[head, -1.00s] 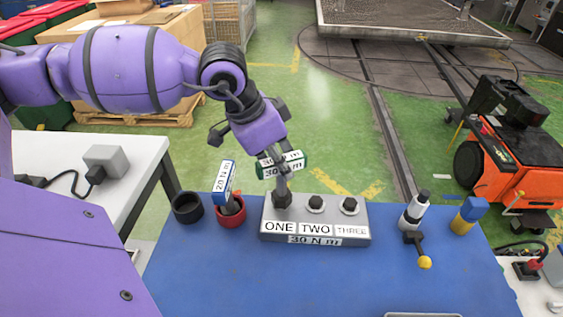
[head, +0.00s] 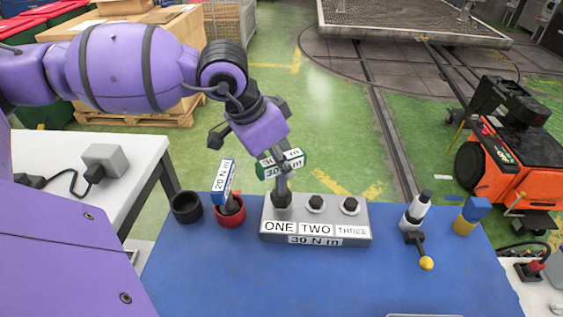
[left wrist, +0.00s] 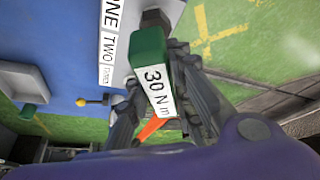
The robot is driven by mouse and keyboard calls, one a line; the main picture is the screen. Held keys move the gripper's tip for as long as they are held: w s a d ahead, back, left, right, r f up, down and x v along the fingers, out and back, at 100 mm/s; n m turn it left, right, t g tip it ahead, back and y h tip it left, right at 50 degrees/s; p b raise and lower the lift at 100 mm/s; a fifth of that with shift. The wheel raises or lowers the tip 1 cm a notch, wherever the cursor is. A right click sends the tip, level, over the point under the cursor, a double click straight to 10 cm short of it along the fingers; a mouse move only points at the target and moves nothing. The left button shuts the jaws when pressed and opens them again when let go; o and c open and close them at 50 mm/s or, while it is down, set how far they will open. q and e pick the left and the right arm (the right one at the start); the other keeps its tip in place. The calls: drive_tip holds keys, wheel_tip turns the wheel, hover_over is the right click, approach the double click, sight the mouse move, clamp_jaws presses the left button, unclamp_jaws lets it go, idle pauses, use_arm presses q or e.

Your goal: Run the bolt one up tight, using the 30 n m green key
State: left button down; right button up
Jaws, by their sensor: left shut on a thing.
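The green key (head: 292,160), labelled 30 N m, stands upright with its lower end on bolt one of the grey block (head: 354,239). My left gripper (head: 279,163) is shut on it from above. The left wrist view shows the green key (left wrist: 150,50) between the fingers, with a dark socket at its far end. The block carries labels ONE, TWO, THREE and 30 N m. Bolt two (head: 316,204) and bolt three (head: 350,206) are bare. Bolt one is mostly hidden under the key's socket. My right gripper is not in view.
A blue 20 N m key (head: 224,182) stands in a red cup (head: 231,218), left of the block. A black cup (head: 187,208) is beside it. A white-and-black device with a yellow-knobbed lever (head: 417,222) and a blue-and-yellow piece (head: 469,216) stand right.

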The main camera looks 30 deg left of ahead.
use_arm(q)
drive_tip(key=shift+r+p, duration=0.5)
drive_tip(key=shift+r, duration=0.8)
drive_tip(key=shift+r+p, duration=0.5)
drive_tip(key=shift+r, duration=0.75)
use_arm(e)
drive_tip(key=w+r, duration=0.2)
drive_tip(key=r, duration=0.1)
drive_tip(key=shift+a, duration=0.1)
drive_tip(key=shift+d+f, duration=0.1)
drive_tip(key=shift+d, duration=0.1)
